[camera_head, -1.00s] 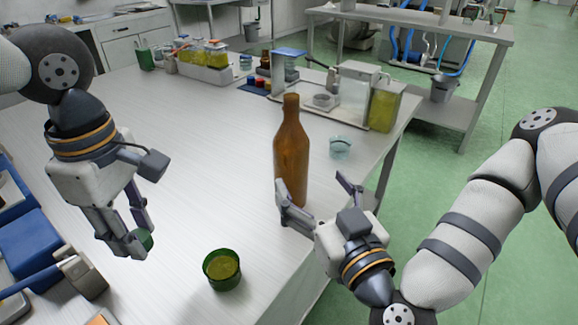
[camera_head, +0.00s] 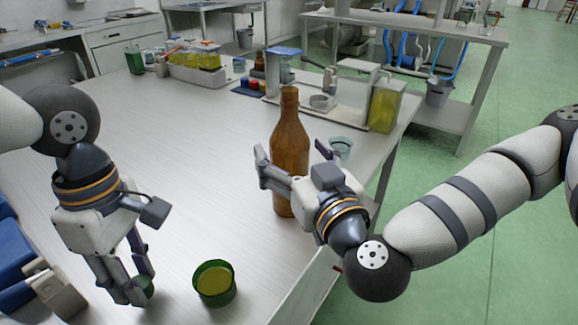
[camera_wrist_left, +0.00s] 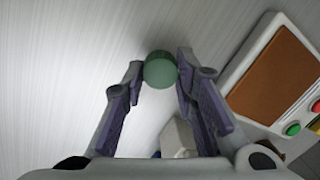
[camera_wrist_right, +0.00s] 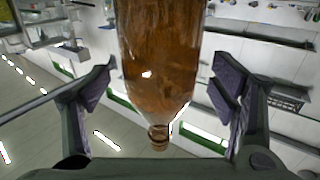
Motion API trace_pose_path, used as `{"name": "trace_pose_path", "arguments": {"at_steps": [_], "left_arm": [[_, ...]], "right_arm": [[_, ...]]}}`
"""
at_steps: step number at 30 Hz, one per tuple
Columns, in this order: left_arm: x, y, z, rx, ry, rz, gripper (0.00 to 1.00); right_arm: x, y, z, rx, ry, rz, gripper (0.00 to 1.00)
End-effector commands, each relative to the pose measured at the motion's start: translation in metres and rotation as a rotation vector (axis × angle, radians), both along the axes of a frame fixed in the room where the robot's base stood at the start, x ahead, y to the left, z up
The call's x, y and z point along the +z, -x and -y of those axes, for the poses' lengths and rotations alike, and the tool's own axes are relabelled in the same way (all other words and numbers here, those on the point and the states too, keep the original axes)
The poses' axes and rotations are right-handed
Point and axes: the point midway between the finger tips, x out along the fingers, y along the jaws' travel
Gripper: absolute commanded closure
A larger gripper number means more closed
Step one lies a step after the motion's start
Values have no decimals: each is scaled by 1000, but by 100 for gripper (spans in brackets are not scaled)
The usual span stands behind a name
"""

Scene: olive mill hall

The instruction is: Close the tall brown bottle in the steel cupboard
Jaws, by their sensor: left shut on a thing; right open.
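The tall brown bottle (camera_head: 289,138) stands upright on the white table, not in a cupboard, and its neck looks uncapped. My right gripper (camera_head: 292,160) is open with its fingers on either side of the bottle. In the right wrist view the bottle (camera_wrist_right: 160,60) lies between the spread fingers (camera_wrist_right: 165,90), with gaps on both sides. My left gripper (camera_head: 138,290) is shut on a small green cap (camera_wrist_left: 160,69), low near the table's front left. The cap also shows in the head view (camera_head: 145,284), partly hidden by the fingers. No steel cupboard is clearly identifiable.
A green cup with yellow contents (camera_head: 214,284) stands just right of my left gripper. A clear glass dish (camera_head: 341,148) is behind my right gripper. Containers of yellow liquid (camera_head: 384,105) stand at the back. The table's middle left is clear.

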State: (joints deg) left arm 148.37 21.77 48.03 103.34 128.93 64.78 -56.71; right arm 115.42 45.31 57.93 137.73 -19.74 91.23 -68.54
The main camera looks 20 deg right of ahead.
Motion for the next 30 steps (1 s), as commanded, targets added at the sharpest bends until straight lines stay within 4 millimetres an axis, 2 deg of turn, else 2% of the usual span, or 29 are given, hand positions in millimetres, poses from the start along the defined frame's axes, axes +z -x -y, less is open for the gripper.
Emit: {"name": "trace_pose_path", "arguments": {"at_steps": [4,14,15,25,30], "left_arm": [[-4,0,0,0,-1,-6,86],[-4,0,0,0,0,-5,86],[-4,0,0,0,0,-5,86],[-4,0,0,0,0,-5,86],[-4,0,0,0,0,-5,86]], "right_arm": [[-3,-16,-1,-1,2,-4,21],[-2,-18,-1,1,1,-3,21],[-2,-18,-1,1,1,-3,23],[-2,-18,-1,1,1,-3,98],[0,-18,-2,0,0,3,100]]}}
